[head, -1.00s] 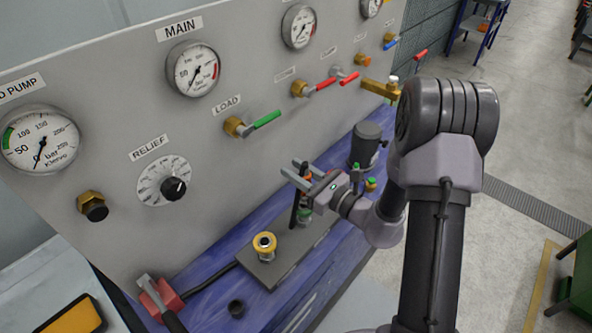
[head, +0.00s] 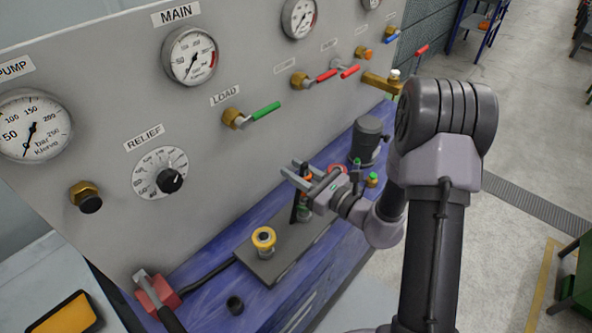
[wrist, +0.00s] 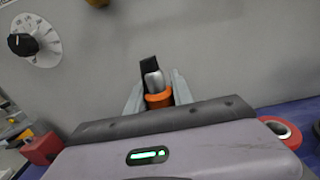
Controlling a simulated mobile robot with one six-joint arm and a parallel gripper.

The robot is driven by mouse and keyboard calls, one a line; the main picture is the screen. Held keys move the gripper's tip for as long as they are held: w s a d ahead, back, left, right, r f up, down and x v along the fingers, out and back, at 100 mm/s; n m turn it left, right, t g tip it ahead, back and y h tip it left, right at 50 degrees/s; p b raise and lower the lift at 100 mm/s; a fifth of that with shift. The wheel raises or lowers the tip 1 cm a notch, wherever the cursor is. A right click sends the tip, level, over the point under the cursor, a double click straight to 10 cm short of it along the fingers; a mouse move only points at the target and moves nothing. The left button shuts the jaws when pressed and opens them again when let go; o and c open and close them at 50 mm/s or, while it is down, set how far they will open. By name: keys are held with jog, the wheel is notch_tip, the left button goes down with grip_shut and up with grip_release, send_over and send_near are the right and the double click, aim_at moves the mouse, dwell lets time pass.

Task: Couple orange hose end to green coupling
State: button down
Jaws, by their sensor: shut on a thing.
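My gripper (head: 291,176) is shut on the orange hose end and holds it above the dark plate (head: 250,262) on the bench. In the wrist view the orange collar of the hose end (wrist: 158,99) sits between the fingers, with a grey and black part beyond it. In the head view the fingers largely cover it.
A yellow coupling (head: 264,238) stands on the plate. A red ring (head: 338,170) shows behind the gripper. A dark cylinder (head: 368,141) stands at the back. The gauge panel (head: 230,165) rises close behind; a green-handled valve (head: 262,112) juts from it.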

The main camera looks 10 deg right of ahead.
jog(key=shift+f+b, duration=0.95)
jog(key=shift+f, duration=0.15)
jog(key=c, duration=1)
grip_release()
jog(key=shift+c, duration=0.2)
jog(key=p+v, duration=0.1)
jog(key=v, duration=1.6)
jog(key=shift+s+p, duration=0.2)
jog(key=shift+p, duration=0.1)
jog(key=shift+d, duration=0.1)
